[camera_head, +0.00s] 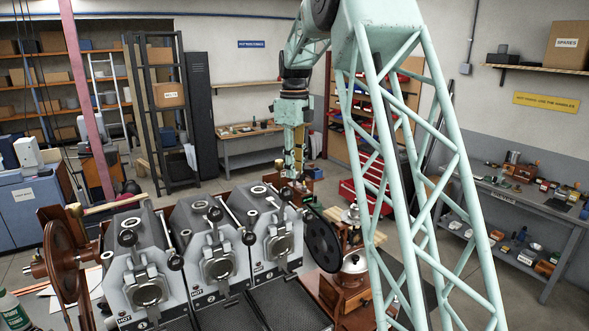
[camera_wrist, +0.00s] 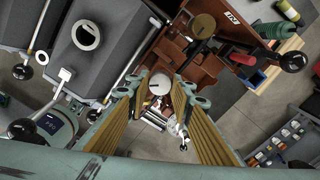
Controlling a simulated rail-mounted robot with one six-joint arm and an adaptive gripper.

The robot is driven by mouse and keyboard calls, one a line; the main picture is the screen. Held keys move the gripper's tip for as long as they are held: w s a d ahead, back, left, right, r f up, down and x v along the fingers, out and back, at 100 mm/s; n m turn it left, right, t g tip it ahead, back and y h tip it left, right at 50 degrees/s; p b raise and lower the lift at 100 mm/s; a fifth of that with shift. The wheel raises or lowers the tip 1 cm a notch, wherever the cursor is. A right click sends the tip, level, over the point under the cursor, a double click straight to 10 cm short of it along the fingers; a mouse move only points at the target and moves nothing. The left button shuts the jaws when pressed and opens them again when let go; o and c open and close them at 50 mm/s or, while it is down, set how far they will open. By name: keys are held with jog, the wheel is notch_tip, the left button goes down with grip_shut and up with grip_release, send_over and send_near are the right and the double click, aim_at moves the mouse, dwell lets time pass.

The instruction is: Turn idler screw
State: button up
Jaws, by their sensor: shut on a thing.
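In the wrist view, a pale round knob (camera_wrist: 159,84), which I take for the idler screw's head, sits between the two fingertips of my gripper (camera_wrist: 161,90). The green fingers with yellow-brown pads are closed around it from left and right. Its shaft and the exact contact are hidden below the fingertips. In the head view my gripper (camera_head: 297,172) points down behind the right end of the roaster row. The screw itself cannot be made out there.
Three grey sample roasters (camera_head: 218,250) stand in a row, with levers and ball knobs close to my gripper. A black wheel (camera_head: 322,240) and a copper-coloured pot (camera_head: 354,265) are at the right. A wooden-red frame (camera_wrist: 215,60) lies beside my fingers. Open floor lies beyond.

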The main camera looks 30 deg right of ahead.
jog(key=m, duration=0.6)
dwell(0.6)
jog(key=o, duration=0.9)
jog(key=shift+c, duration=0.2)
jog(key=shift+r, duration=0.1)
notch_tip(320, 180, up, 12)
dwell(0.3)
jog(key=shift+a, duration=0.1)
dwell(0.5)
